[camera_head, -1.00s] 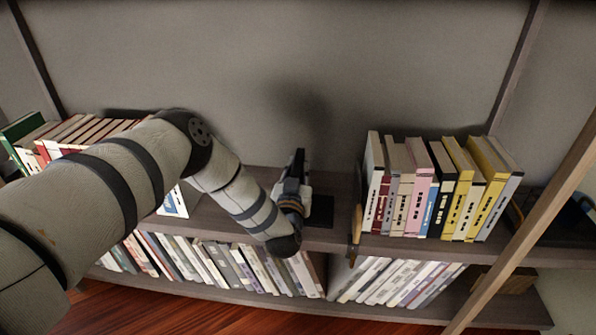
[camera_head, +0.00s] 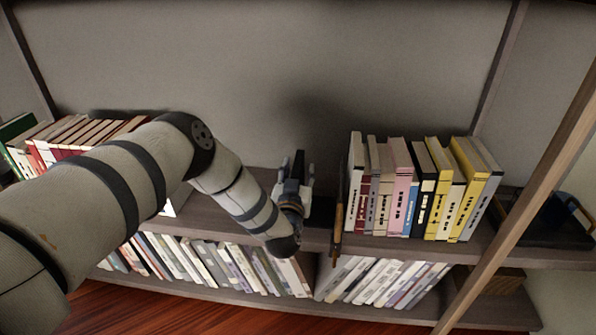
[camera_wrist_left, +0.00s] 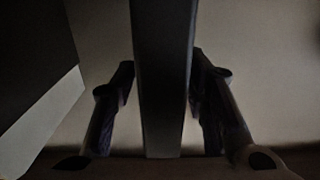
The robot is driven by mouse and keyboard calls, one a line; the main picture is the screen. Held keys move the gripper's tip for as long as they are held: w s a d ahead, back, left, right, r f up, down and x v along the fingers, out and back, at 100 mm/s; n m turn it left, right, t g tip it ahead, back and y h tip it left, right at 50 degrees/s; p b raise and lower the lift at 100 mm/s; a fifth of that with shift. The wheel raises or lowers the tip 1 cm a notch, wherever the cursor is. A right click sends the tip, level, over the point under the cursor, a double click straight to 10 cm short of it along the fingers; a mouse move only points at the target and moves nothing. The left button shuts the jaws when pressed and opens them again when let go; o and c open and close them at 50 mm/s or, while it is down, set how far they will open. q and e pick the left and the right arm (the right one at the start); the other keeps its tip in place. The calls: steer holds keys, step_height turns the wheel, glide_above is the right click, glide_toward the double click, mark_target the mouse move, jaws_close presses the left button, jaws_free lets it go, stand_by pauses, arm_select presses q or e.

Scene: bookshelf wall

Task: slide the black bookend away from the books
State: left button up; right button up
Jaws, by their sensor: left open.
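The black bookend (camera_head: 298,163) stands upright on the middle shelf, in the open stretch left of the right-hand row of books (camera_head: 415,190). My left gripper (camera_head: 296,180) is open, with one finger on each side of the bookend's upright plate. In the left wrist view the plate (camera_wrist_left: 163,85) rises as a dark strip between the two fingers (camera_wrist_left: 163,110). Narrow gaps seem to show, but the view is too dark to tell whether a finger touches. My left arm hides part of the shelf in front. My right gripper is not in view.
A brown upright piece (camera_head: 338,215) stands at the left end of the right-hand books. Another row of books (camera_head: 85,135) stands at left, partly behind my arm. A dark tray (camera_head: 550,225) lies at right, behind a slanted wooden post (camera_head: 530,180).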

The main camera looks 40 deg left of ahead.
arm_select(q)
steer(key=shift+s, duration=0.1)
steer(key=v, duration=1.2)
